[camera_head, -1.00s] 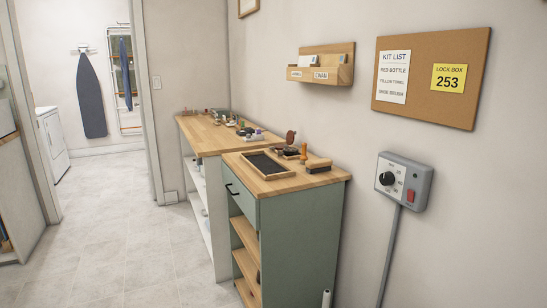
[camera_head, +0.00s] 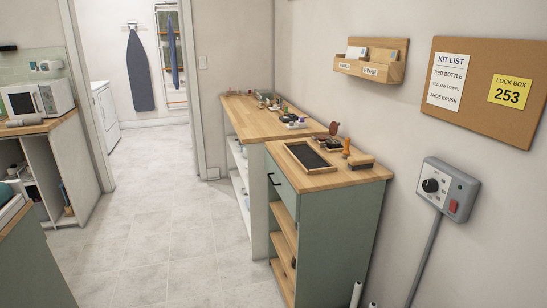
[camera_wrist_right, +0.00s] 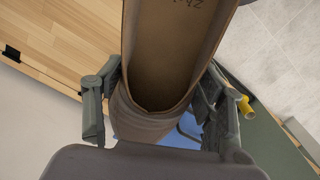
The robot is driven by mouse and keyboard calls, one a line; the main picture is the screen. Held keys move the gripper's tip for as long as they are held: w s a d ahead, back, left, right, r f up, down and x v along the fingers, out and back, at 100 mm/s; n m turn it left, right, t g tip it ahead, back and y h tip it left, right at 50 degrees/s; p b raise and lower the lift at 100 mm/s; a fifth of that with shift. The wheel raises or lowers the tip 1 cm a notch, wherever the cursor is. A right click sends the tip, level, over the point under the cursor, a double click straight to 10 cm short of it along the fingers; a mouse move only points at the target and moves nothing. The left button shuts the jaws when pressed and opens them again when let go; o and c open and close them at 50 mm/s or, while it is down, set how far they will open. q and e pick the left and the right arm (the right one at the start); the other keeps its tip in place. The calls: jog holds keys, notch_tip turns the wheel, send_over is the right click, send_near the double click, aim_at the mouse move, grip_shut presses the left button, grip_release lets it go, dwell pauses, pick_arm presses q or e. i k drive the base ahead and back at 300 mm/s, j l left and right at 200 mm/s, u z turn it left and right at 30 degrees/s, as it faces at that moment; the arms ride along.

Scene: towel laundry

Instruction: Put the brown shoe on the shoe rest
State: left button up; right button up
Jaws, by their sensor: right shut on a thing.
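The brown shoe (camera_wrist_right: 165,60) fills the middle of the right wrist view, with its open top and insole facing the camera. My right gripper (camera_wrist_right: 160,108) is shut on it, with one finger on each side. No gripper shows in the head view, and my left gripper is in neither view. On the green cabinet (camera_head: 335,240) stand a wood-framed tray with a dark inset (camera_head: 309,156) and a small brown upright piece (camera_head: 333,128). I cannot tell for sure which of these is the shoe rest.
A brush (camera_head: 348,163) and an amber bottle (camera_head: 346,146) stand close together on the cabinet. A longer wooden counter (camera_head: 255,118) behind holds several small items. A wall control box (camera_head: 446,188) is at right. A microwave (camera_head: 38,100) is at left. The tiled floor between is clear.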

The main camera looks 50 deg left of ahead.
aim_at(307, 157)
jog(key=i+j+u, duration=0.15)
jog(key=j+u, duration=0.2)
jog(key=u, duration=0.15)
jog(key=i+j+u, duration=0.2)
jog(key=u, duration=0.25)
jog(key=i+j+u, duration=0.3)
jog(key=u, duration=0.2)
